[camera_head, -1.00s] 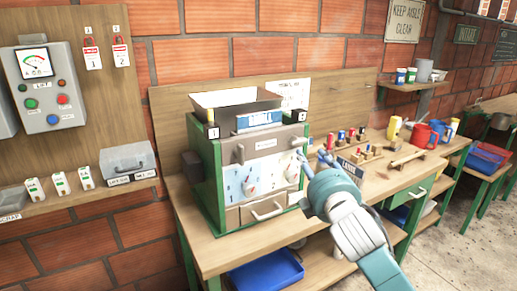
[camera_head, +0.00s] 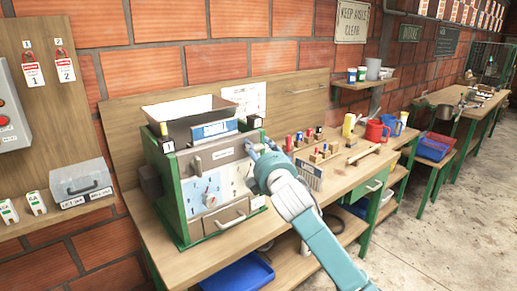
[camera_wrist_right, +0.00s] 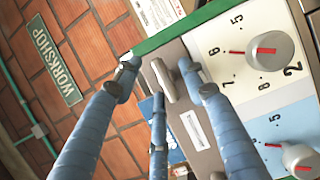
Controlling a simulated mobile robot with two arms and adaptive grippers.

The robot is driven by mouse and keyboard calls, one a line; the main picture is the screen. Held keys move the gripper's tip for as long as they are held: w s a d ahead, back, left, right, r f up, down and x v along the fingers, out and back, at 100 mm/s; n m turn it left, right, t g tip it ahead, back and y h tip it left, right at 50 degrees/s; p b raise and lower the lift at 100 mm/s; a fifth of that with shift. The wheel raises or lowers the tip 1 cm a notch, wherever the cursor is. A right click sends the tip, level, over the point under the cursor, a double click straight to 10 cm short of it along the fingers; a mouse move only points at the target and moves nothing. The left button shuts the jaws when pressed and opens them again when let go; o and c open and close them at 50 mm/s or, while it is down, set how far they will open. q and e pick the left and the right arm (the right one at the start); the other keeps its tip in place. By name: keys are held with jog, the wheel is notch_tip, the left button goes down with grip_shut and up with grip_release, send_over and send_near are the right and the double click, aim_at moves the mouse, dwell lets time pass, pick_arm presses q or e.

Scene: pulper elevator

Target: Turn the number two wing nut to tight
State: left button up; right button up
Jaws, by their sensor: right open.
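The machine (camera_head: 222,153) with a green frame stands on the wooden bench. My right gripper (camera_head: 258,152) is at the upper right of its front, below the small label 2 (camera_head: 254,121). In the right wrist view a grey wing nut (camera_wrist_right: 163,82) sits on the brown panel between the spread fingers of my right gripper (camera_wrist_right: 158,70). The fingers are open around it; contact cannot be told. In the head view my gripper hides this wing nut. Another wing nut (camera_head: 196,164) shows at the left, under label 1 (camera_head: 168,146). My left gripper is not in view.
A white panel with dial 2 (camera_wrist_right: 270,50) and a blue panel with another dial (camera_wrist_right: 300,156) lie beside the wing nut. Small coloured parts (camera_head: 300,138) and a red jug (camera_head: 376,131) stand to the right.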

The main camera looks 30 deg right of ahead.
grip_shut()
